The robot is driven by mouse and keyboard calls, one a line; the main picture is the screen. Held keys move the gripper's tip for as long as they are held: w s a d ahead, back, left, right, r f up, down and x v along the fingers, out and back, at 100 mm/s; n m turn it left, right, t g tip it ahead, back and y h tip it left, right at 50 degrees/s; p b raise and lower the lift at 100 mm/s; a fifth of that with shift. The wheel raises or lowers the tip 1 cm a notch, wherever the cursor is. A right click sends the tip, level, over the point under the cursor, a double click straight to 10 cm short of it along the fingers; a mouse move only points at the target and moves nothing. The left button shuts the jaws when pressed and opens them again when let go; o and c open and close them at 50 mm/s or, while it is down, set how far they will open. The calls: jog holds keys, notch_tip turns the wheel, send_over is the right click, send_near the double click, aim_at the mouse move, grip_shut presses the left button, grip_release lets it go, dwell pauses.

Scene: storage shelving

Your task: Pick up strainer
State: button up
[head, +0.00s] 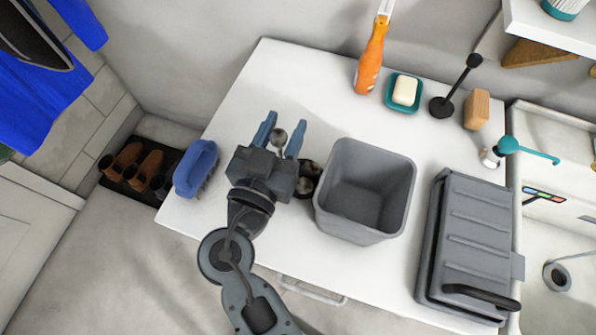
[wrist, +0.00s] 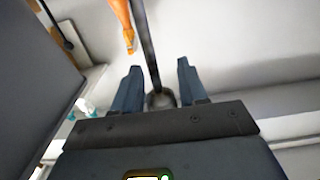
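My gripper (head: 281,137) reaches out over the left part of the white counter, its two blue-grey fingers apart. A small round grey metal piece shows between the fingertips. In the wrist view a thin dark rod with a rounded, loop-like end (wrist: 160,99) stands between the fingers (wrist: 158,80), with a gap on each side. It looks like the strainer's handle, but I cannot be sure. Dark, shiny round metal parts (head: 309,174), perhaps the strainer's bowl, show just right of my gripper, beside the grey bin. My gripper partly hides them.
The grey bin (head: 385,228) stands close on the right. A blue brush (head: 196,168) is at the left edge. An orange bottle (head: 370,60), a soap dish (head: 390,97) and a black plunger-like item (head: 443,107) stand behind. A grey case (head: 468,235) lies at right.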

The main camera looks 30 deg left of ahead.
grip_shut()
dwell(0.4)
